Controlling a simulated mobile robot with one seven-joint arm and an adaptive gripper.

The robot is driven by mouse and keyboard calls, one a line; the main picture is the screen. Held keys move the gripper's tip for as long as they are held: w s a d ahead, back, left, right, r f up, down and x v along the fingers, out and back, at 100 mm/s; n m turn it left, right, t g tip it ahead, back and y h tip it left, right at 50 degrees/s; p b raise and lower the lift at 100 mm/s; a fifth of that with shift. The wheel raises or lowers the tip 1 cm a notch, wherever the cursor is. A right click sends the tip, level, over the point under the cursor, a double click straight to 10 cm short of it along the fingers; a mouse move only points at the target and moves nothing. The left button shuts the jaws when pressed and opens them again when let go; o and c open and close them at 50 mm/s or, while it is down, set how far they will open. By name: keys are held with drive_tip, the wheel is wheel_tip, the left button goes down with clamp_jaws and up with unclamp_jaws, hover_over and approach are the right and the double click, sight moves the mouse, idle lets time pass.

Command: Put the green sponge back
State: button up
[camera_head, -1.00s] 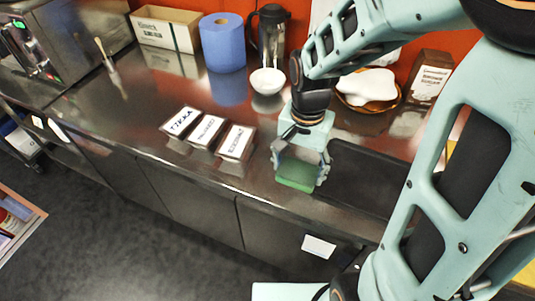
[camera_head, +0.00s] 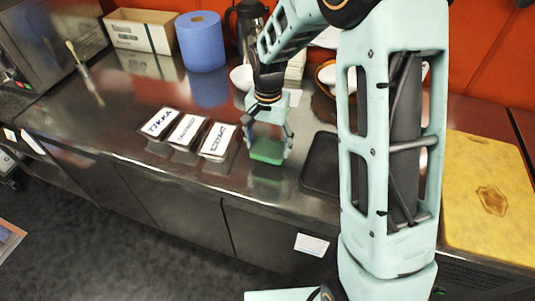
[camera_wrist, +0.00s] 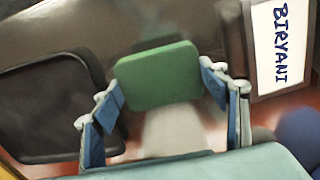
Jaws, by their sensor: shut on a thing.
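The green sponge (camera_head: 266,151) is between the fingers of my gripper (camera_head: 268,146), over the steel counter near its front edge. In the wrist view the sponge (camera_wrist: 158,76) shows as a flat green block between the blue-padded fingers of my gripper (camera_wrist: 163,92). The gripper is shut on it. A green reflection shows below the sponge in the head view; I cannot tell how large the gap to the counter is.
Labelled containers (camera_head: 188,131) stand just left of the gripper. A dark tray (camera_head: 321,163) lies to its right, partly behind my arm. A white bowl (camera_head: 242,77), blue paper roll (camera_head: 201,42) and flask (camera_head: 248,25) stand behind. A yellow board (camera_head: 488,200) is far right.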

sight(268, 153)
drive_tip(key=shift+w+f+b, duration=0.15)
drive_tip(key=shift+f+b, duration=0.4)
drive_tip(key=shift+f, duration=0.4)
drive_tip(key=shift+w+f+b, duration=0.15)
drive_tip(key=shift+f+b, duration=0.35)
drive_tip(key=shift+f, duration=0.45)
drive_tip(key=shift+f, duration=0.2)
drive_tip(key=o, duration=1)
wheel_tip(268, 153, up, 12)
drive_tip(key=shift+r, duration=0.2)
